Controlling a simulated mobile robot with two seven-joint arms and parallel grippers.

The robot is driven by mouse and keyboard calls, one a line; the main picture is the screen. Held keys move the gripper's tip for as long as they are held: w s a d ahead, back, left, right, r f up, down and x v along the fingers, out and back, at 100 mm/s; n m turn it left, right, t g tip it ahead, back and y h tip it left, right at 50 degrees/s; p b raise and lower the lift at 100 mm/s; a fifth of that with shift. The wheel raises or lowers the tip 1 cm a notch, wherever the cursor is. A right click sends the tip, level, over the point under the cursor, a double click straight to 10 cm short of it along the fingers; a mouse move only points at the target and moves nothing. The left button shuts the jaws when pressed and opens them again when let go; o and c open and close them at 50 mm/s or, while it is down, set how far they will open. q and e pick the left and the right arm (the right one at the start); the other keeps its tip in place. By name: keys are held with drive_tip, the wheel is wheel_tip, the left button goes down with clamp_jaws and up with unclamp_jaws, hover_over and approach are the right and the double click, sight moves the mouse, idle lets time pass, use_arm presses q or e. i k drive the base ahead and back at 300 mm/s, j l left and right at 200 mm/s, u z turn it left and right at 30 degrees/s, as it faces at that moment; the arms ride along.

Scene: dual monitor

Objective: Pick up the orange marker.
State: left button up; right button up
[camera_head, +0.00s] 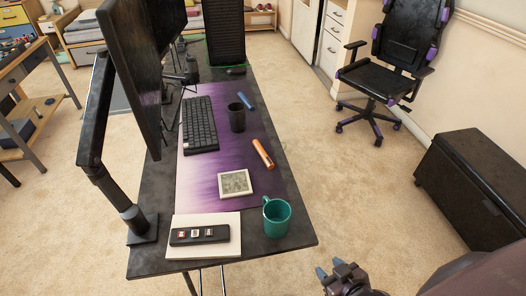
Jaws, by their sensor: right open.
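The orange marker (263,154) lies on the right side of the purple desk mat, tilted toward the upper left. A blue marker (246,101) lies farther back, near a black cup (237,117). My right gripper (329,271) is at the bottom, beyond the desk's near right corner. It is open and empty, well apart from the orange marker. My left gripper is not in view.
A teal mug (277,217) stands near the desk's near right corner. A square coaster (235,184) and keyboard (200,125) lie on the mat. A monitor (137,62) rises on the left. A black chest (474,180) stands right; carpet between is clear.

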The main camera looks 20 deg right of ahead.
sight(270, 164)
drive_tip(key=l+u, duration=0.4)
drive_tip(key=l, duration=0.45)
drive_tip(key=l+u, duration=0.4)
drive_tip(key=l, duration=0.4)
